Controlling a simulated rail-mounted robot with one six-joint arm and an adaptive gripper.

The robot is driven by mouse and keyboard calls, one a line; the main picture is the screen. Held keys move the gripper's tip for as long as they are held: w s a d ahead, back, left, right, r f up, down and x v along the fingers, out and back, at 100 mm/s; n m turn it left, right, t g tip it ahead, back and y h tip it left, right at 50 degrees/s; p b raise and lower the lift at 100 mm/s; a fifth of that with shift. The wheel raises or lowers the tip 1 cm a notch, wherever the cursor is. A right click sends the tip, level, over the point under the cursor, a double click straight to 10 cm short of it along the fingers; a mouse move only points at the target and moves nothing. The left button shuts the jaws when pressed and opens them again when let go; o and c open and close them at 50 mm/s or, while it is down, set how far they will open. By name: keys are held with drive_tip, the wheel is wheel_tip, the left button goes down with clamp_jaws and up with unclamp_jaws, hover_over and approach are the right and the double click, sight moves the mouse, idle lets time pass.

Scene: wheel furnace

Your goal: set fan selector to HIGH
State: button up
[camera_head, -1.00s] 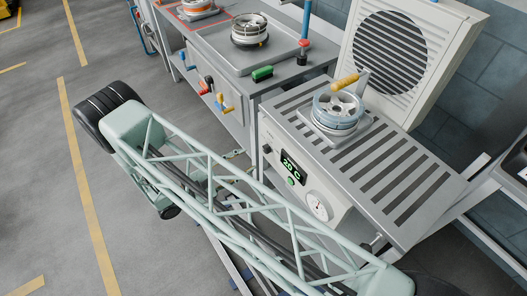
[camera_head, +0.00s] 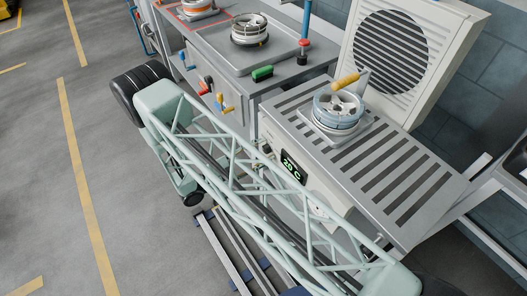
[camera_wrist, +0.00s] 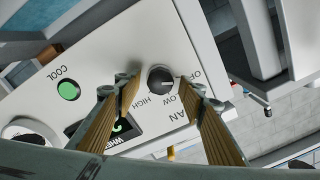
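The fan selector (camera_wrist: 160,78) is a round dark knob on a white panel in the wrist view, with HIGH, LOW and OFF printed around it. A light mark on the knob seems to face the OFF and LOW side, but it is too small to be sure. My gripper (camera_wrist: 160,88) is open. Its two ribbed tan fingers stand on either side of the knob in the picture, with gaps between. I cannot tell how far the fingertips are from the panel. In the head view the arm hides the knob.
A green COOL button (camera_wrist: 68,89) and a dark display (camera_wrist: 124,128) share the panel. In the head view the display (camera_head: 292,167) reads 20 C. A wheel (camera_head: 338,108) sits on the slatted table (camera_head: 407,190) below a large fan unit (camera_head: 392,52). Open floor lies left.

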idle(0.3)
drive_tip(key=c, duration=0.8)
drive_tip(key=shift+c, duration=0.2)
drive_tip(key=shift+m, duration=0.5)
drive_tip(key=m+b, duration=0.1)
drive_tip(key=m, duration=0.4)
drive_tip(key=shift+d+f+m, duration=0.1)
drive_tip(key=shift+f+m, duration=0.05)
drive_tip(key=shift+m, duration=0.15)
drive_tip(key=m+b, duration=0.1)
drive_tip(key=m, duration=0.5)
drive_tip(key=shift+f, duration=0.1)
drive_tip(key=m+b, duration=0.1)
drive_tip(key=m, duration=0.6)
drive_tip(key=shift+f, duration=0.1)
drive_tip(key=shift+w+m+b, duration=0.1)
drive_tip(key=shift+m+b, duration=0.6)
drive_tip(key=shift+m, duration=2.5)
